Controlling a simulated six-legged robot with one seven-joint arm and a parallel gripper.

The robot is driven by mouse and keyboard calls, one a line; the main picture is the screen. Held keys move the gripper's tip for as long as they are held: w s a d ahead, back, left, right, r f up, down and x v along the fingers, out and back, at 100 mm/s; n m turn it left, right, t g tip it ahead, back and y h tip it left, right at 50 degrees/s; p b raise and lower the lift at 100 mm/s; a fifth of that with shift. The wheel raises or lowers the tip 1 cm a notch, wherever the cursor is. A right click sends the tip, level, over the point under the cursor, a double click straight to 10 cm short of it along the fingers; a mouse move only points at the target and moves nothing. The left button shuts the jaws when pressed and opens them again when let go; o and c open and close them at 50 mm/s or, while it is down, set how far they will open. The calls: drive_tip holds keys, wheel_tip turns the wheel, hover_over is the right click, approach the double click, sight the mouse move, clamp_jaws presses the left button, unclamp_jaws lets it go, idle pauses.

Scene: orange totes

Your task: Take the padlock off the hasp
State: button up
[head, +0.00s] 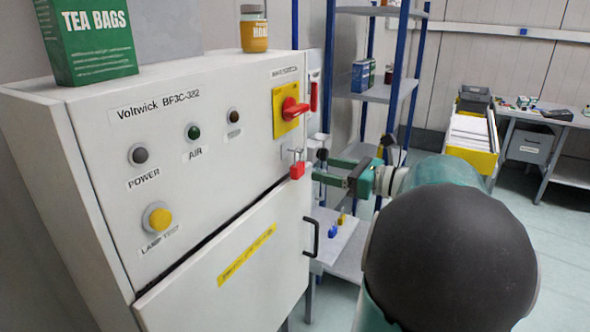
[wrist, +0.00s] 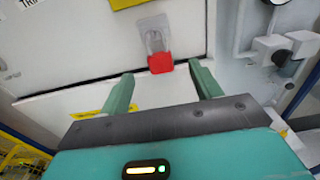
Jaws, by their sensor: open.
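The red padlock (head: 297,171) hangs on the metal hasp (head: 296,155) at the right side of the white cabinet front, below the red rotary switch. In the wrist view the red padlock (wrist: 160,63) shows just beyond the fingertips, roughly midway between them, with the grey hasp (wrist: 155,38) above it. My gripper (head: 318,170) is to the right of the padlock in the head view. In the wrist view its two green fingers (wrist: 160,75) are apart, with nothing held between them. The padlock's shackle is too small to make out clearly.
The white cabinet (head: 220,150) carries a red switch (head: 292,108) on a yellow plate and a black door handle (head: 312,238). A green tea box (head: 92,40) and a honey jar (head: 254,30) stand on top. A blue-posted shelf (head: 385,92) stands behind my gripper.

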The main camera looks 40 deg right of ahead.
sight(302, 166)
drive_tip(key=x, duration=0.7)
drive_tip(key=shift+a+f, duration=0.15)
drive_tip(key=shift+f, duration=0.05)
drive_tip(key=shift+c, duration=0.2)
drive_tip(key=c, duration=1.1)
